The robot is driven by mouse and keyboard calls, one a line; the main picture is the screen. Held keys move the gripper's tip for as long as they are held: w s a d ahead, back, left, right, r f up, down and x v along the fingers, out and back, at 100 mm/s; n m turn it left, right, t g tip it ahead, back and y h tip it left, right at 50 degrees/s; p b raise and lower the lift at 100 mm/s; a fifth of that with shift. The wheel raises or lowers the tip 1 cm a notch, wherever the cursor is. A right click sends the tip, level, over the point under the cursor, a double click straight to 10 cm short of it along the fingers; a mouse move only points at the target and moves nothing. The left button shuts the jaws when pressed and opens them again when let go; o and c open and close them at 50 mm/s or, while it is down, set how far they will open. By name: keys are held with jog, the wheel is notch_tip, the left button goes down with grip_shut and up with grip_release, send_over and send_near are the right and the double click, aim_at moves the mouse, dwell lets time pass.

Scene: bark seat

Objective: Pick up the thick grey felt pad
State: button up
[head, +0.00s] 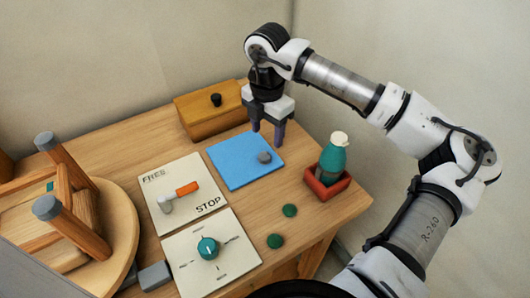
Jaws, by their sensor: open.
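A small round grey pad (265,157) lies on the blue mat (232,165), near the mat's right side. It looks like the thick grey felt pad. My gripper (267,137) is open and empty, pointing down, with its two dark fingers apart. The fingertips show just behind the pad in the picture, over the far right part of the mat. They look apart from the pad; their exact height above the mat is hard to tell.
A wooden box (208,112) with a black knob stands behind. A green bottle (332,157) in a red tray (319,191) stands to the right. Two green discs (290,210), two panels (187,193) and an upturned stool (110,225) with grey-capped legs occupy the table.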

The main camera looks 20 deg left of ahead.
aim_at(265, 155)
notch_tip(265, 155, down, 3)
jog(key=shift+w+a+f+p, duration=0.1)
jog(key=shift+a+f+p, duration=0.1)
jog(key=shift+f+p, duration=0.45)
jog(key=shift+w+a+f+p, duration=0.1)
jog(key=shift+f+p, duration=0.35)
jog(key=shift+f, duration=0.6)
jog(key=shift+w+a+f+p, duration=0.1)
jog(key=shift+f+p, duration=0.3)
jog(key=shift+f, duration=0.6)
jog(key=shift+c, duration=0.4)
jog(key=c, duration=1)
